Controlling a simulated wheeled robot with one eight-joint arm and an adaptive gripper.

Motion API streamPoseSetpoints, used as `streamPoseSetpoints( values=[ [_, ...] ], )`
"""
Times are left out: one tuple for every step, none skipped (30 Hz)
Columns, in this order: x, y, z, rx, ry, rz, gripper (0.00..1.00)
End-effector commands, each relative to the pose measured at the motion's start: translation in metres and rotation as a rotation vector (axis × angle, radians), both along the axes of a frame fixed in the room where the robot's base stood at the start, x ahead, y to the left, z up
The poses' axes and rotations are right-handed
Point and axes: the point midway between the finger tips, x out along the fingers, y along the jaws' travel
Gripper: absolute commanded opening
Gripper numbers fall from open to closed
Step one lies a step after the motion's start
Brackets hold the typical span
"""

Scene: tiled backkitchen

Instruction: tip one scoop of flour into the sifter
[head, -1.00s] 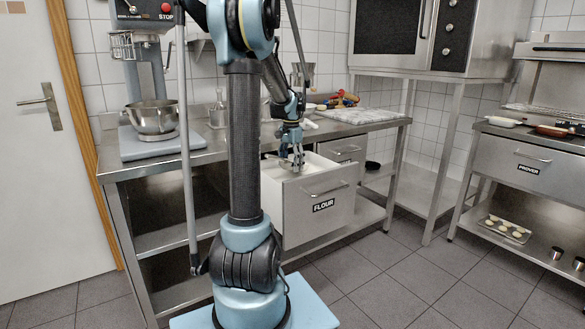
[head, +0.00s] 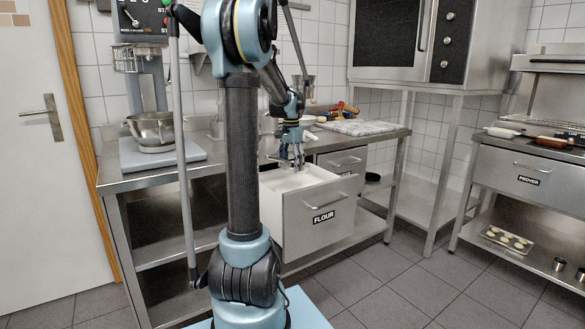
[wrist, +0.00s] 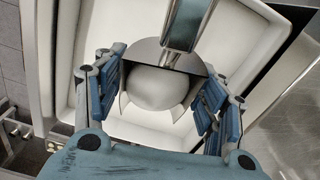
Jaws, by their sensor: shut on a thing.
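My gripper (head: 292,161) is above the open flour drawer (head: 322,219), near its back end. In the wrist view my gripper (wrist: 158,95) has a blue finger on each side of a metal scoop (wrist: 187,24) and is shut on it. The scoop's shiny handle points to the top of that view. A rounded white mound of flour (wrist: 157,88) shows between the fingers, against the scoop's metal edge. The drawer's pale inside walls surround it. A metal cup-like thing (head: 303,84), possibly the sifter, stands behind my arm and is partly hidden.
A mixer with a steel bowl (head: 152,130) stands on the left of the steel counter. A pale board or cloth (head: 357,127) lies on its right part, with small tools behind. A prover (head: 527,171) stands far right. The floor between is clear.

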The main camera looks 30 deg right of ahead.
Motion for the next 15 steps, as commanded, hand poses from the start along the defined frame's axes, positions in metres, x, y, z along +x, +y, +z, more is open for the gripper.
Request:
streamPoseSetpoints(
  values=[
    [0.000,0.001,0.004,-0.009,-0.001,0.001,0.38],
    [0.000,0.001,0.007,-0.015,-0.004,0.001,0.38],
    [0.000,0.001,0.010,-0.022,-0.006,0.001,0.38],
    [0.000,0.001,0.013,-0.029,-0.008,0.001,0.38],
    [0.000,0.001,0.015,-0.035,-0.010,0.001,0.38],
    [0.000,0.001,0.018,-0.041,-0.011,0.001,0.38],
    [0.000,0.001,0.021,-0.048,-0.012,0.001,0.38],
    [0.000,0.001,0.023,-0.054,-0.013,0.001,0.38],
    [0.000,0.000,0.026,-0.062,-0.015,0.000,0.38],
    [0.000,0.000,0.028,-0.068,-0.017,0.000,0.38],
    [0.000,0.000,0.031,-0.074,-0.019,0.000,0.38],
    [0.000,0.001,0.034,-0.081,-0.021,0.000,0.38],
    [0.000,0.001,0.037,-0.086,-0.022,0.000,0.38],
    [0.000,0.001,0.039,-0.093,-0.023,0.000,0.38],
    [0.000,0.000,0.042,-0.101,-0.025,0.001,0.38]
  ],
)
